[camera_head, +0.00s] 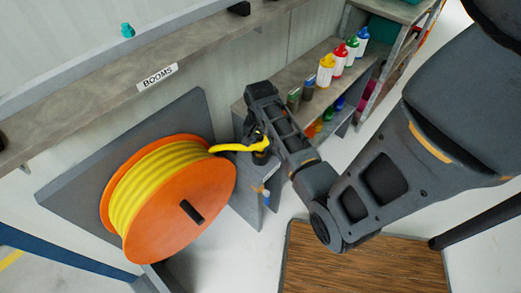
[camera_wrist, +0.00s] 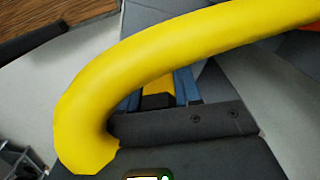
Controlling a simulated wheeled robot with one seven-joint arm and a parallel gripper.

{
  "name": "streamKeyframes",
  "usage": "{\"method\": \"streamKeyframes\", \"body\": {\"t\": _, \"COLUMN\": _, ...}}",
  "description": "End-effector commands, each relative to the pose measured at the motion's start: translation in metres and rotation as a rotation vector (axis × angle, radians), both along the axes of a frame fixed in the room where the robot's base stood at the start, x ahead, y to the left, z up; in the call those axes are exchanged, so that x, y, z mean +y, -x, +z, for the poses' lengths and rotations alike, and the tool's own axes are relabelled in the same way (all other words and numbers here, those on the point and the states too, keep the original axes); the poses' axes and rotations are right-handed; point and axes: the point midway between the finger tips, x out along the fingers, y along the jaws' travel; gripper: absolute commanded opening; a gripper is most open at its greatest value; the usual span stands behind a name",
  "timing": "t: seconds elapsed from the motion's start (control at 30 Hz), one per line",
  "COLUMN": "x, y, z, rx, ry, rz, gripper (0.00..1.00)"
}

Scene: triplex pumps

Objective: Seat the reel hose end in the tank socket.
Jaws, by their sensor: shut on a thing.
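The reel (camera_head: 215,200) has orange flanges and yellow hose wound on it, at the left in the head view. The yellow hose (camera_head: 228,148) leaves the reel's top and runs right to my gripper (camera_head: 257,137). My gripper is shut on the hose end, which is mostly hidden by the gripper. A dark round part (camera_head: 262,157) shows just below it; I cannot tell whether this is the end fitting or the tank socket. In the wrist view the hose (camera_wrist: 170,62) arches across and bends down at the left.
A grey shelf (camera_head: 290,78) with several coloured bottles stands behind my gripper. A ledge labelled BOOMS (camera_head: 158,76) runs above the reel. A grey stand (camera_head: 245,205) is below my gripper. A brown mat (camera_head: 350,262) lies on the floor at the front.

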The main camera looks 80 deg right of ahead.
Motion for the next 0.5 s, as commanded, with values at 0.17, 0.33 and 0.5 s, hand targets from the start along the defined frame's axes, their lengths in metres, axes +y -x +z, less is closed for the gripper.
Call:
{"method": "streamKeyframes", "body": {"t": 0.17, "x": 0.0001, "y": 0.0002, "z": 0.0, "rx": 0.0, "ry": 0.0, "rz": 0.0, "gripper": 0.0}}
{"method": "streamKeyframes", "body": {"t": 0.33, "x": -0.0002, "y": -0.0001, "z": 0.0005, "rx": 0.0, "ry": 0.0, "rz": 0.0, "gripper": 0.0}}
{"method": "streamKeyframes", "body": {"t": 0.5, "x": -0.0004, "y": -0.0003, "z": 0.0038, "rx": -0.001, "ry": 0.001, "rz": 0.0, "gripper": 0.0}}
